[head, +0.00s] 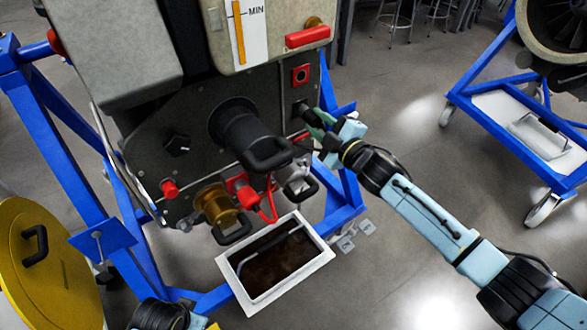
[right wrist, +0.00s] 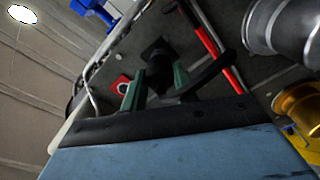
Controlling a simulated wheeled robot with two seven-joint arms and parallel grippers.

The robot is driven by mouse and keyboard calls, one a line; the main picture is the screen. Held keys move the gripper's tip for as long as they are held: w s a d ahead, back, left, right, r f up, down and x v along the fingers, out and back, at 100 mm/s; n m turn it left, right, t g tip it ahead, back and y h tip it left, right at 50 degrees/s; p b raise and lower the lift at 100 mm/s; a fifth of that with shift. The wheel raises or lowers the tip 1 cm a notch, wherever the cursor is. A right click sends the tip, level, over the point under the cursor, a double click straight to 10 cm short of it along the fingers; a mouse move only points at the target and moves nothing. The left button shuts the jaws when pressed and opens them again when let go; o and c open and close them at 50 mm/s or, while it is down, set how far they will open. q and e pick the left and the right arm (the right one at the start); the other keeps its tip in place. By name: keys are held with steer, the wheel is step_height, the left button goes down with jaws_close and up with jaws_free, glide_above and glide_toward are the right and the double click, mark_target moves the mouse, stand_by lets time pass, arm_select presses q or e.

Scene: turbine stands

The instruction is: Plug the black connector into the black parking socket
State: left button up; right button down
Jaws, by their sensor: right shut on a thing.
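My right gripper (head: 314,119) reaches the right side of the dark panel, its green fingers shut on the black connector (head: 301,108). In the right wrist view the fingers (right wrist: 157,85) flank the black connector (right wrist: 158,54), whose far end is at or close to the panel. The black parking socket is not clearly seen; the connector and fingers may cover it. I cannot tell whether the connector is seated. My left gripper is not in view; only a dark part of my left arm shows at the bottom left.
A red-framed socket (head: 300,75) sits just above, with a red handle (head: 307,37) higher up. A large black handled plug (head: 250,135), a brass fitting (head: 216,204) and a red cable (head: 268,205) lie left and below. A white-rimmed tray (head: 325,258) stands beneath.

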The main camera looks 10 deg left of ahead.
steer(key=c, duration=0.8)
jaws_free()
steer(key=shift+c, duration=0.2)
steer(key=shift+p+v, duration=1)
steer(key=shift+v, duration=0.15)
steer(key=p+v, duration=0.2)
steer(key=v, duration=0.2)
steer(key=shift+s+d+p, duration=0.2)
steer(key=shift+s+p, duration=0.05)
steer(key=shift+p, duration=0.05)
